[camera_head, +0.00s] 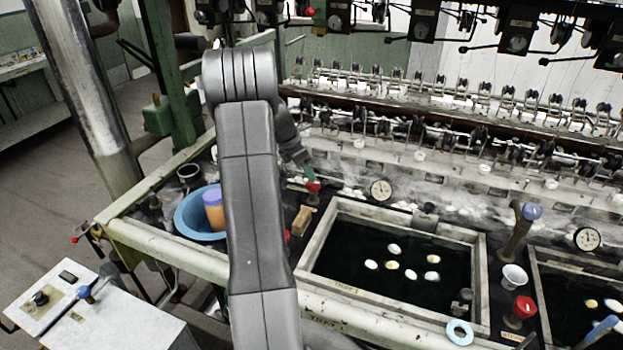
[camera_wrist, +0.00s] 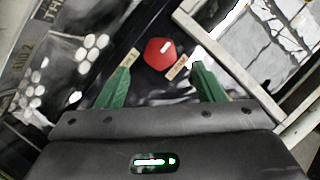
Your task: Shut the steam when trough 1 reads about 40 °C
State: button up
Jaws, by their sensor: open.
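Trough 1 (camera_head: 314,262) is a dark, water-filled basin with several pale cocoons floating in it. A round white dial (camera_head: 381,190) stands at its back edge; its reading is too small to make out. A red valve knob (camera_head: 313,185) sits left of the dial, and a red knob also shows in the wrist view (camera_wrist: 160,52). My gripper (camera_head: 306,173) is at this knob, coming down from the upper left. In the wrist view my green fingers (camera_wrist: 164,60) are open, one on each side of the knob. I cannot tell whether they touch it.
A second trough (camera_head: 543,290) lies right, with its own dial (camera_head: 587,239) and red knob (camera_head: 523,305). A blue-topped pipe (camera_head: 532,211) and a white cup (camera_head: 514,277) stand between the troughs. A blue bowl (camera_head: 187,215) is left of my arm. Reeling machinery crosses the back.

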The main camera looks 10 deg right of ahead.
aim_at(313, 185)
jog(key=x, duration=0.5)
jog(key=shift+d+f+p, duration=0.15)
jog(key=shift+f+p, duration=0.15)
jog(key=shift+f, duration=0.1)
jog(key=c, duration=1)
jog(key=shift+o, duration=0.2)
